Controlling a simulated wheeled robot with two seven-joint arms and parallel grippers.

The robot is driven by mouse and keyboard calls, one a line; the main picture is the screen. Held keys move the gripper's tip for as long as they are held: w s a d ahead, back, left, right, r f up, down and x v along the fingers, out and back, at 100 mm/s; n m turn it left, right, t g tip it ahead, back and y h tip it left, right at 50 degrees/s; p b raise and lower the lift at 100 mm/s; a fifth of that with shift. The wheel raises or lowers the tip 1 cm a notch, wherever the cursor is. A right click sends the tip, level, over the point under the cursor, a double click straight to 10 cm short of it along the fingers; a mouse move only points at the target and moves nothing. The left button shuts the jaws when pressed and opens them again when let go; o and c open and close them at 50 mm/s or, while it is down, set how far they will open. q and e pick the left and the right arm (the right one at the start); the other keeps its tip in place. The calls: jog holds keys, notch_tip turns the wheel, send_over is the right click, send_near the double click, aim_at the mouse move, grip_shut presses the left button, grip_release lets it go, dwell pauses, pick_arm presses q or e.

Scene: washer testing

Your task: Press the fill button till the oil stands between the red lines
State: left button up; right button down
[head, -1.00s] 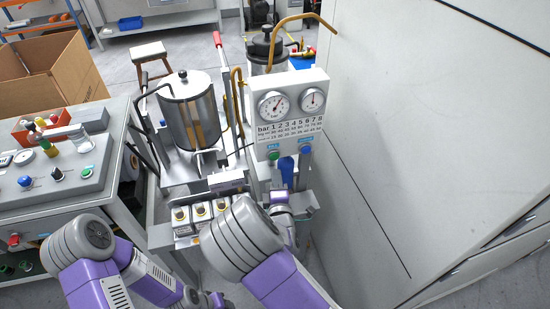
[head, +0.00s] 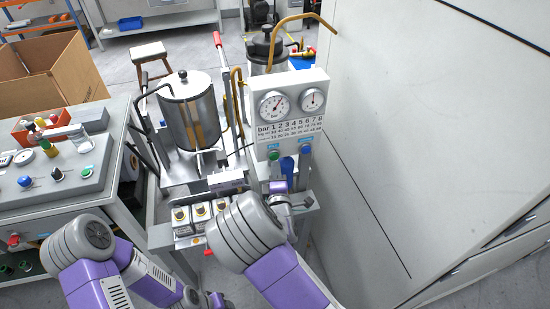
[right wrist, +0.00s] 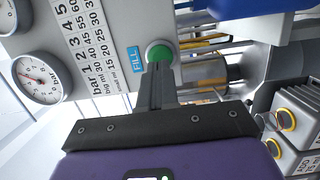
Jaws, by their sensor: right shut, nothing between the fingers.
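The green fill button (right wrist: 160,52) sits beside the blue FILL label (right wrist: 134,62) in the right wrist view. It is on the lower left of the white gauge panel (head: 290,90), where the button also shows in the head view (head: 274,155). My right gripper (right wrist: 158,68) is shut and empty, its tips at the green button; I cannot tell whether they press it. In the head view its fingers are hard to make out. The steel tank (head: 188,115) stands left of the panel. I cannot make out an oil level or red lines. My left gripper is not clearly visible.
A blue button (head: 305,151) sits right of the green one. A tall white cabinet (head: 420,130) closes off the right side. A bench with controls (head: 60,180) stands at the left.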

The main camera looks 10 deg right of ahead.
jog(key=shift+w+d, duration=0.2)
jog(key=shift+w, duration=1)
jog(key=s+a, duration=0.1)
jog(key=s, duration=0.6)
dwell(0.4)
jog(key=shift+a, duration=0.1)
jog(key=s+p, duration=0.6)
jog(key=shift+p, duration=0.3)
dwell(2.0)
